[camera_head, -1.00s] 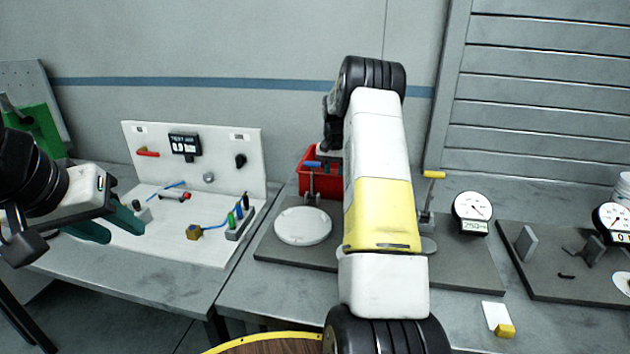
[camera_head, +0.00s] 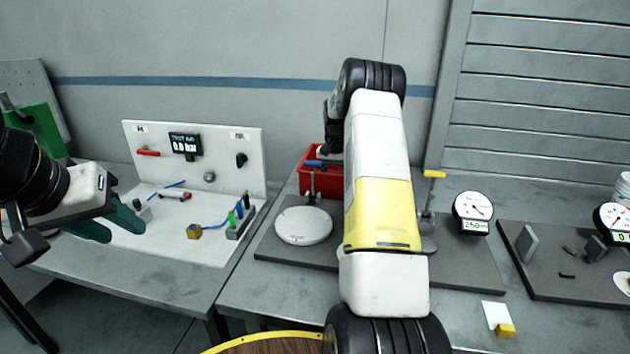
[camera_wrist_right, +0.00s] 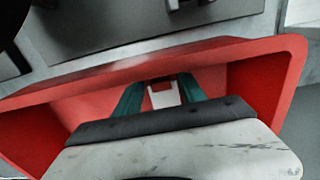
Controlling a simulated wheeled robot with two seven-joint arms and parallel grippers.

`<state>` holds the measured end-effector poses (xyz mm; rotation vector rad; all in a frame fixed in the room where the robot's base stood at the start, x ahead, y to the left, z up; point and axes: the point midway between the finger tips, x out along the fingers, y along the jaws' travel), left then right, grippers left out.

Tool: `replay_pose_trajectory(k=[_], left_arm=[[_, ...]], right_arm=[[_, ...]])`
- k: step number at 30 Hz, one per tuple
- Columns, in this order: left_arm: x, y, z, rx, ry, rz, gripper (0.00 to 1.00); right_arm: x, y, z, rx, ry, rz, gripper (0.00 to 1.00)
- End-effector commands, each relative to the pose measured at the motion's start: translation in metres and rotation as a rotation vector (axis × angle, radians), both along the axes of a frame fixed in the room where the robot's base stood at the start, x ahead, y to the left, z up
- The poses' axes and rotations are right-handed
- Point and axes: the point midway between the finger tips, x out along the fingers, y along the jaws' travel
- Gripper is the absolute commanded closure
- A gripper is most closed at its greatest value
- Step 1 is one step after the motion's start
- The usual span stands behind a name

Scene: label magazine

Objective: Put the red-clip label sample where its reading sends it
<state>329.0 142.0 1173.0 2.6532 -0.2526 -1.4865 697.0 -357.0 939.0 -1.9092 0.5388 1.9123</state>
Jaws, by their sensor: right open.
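My left gripper (camera_head: 108,228) is open and empty, with its teal fingers in front of the white test board at the left. My right arm crosses the middle of the head view and hides its fingers there. In the right wrist view my right gripper (camera_wrist_right: 161,95) is open, with its teal fingers apart inside the red bin (camera_wrist_right: 258,78). A small white piece with a red middle (camera_wrist_right: 162,88) shows between the fingers; it may be the red-clip label sample, partly hidden. I cannot tell whether the fingers touch it. The red bin (camera_head: 310,184) is partly hidden behind my arm in the head view.
A white test board (camera_head: 220,170) with wires stands at the left. A round white plate (camera_head: 303,226) sits on a dark base. A gauge (camera_head: 473,207) stands right of my arm, another (camera_head: 613,219) at the far right. A yellow-clip white card (camera_head: 496,315) lies near the front edge.

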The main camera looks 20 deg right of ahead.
Motion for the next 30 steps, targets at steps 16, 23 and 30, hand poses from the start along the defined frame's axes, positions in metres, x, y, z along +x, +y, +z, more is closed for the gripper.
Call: replay_pose_trajectory(k=[16,23,30], left_arm=[[0.000,0.000,0.000,0.000,0.000,0.000,0.62],[0.000,0.000,0.000,0.000,0.000,0.000,0.62],[0.000,0.000,0.000,0.000,0.000,0.000,0.62]], right_arm=[[0.001,0.000,0.101,-0.002,-0.005,0.000,0.52],[-0.001,0.002,0.124,0.000,-0.006,0.004,0.52],[-0.031,0.036,0.181,0.010,-0.085,0.081,0.52]])
